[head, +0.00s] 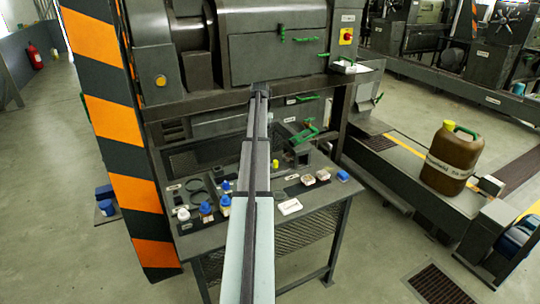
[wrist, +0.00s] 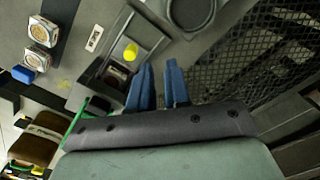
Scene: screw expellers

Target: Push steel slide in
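I cannot tell for certain which part is the steel slide. A dark machine (head: 275,45) stands over the bench, with green handles on its front. A green-handled part (head: 298,132) sticks out below the machine, right of my arm. My gripper shows in the wrist view as two blue fingers (wrist: 160,84), apart with an empty gap between them. They hang over the bench area, beside an open dark box with a yellow knob (wrist: 131,53). In the head view my arm hides the gripper.
A bench (head: 225,235) below the machine bears small blue, white and brown items. Wire mesh (wrist: 270,55) lies right of the fingers. A striped orange post (head: 105,110) stands left. A brown canister (head: 447,160) stands right. A red-yellow switch (head: 346,36) is on the machine.

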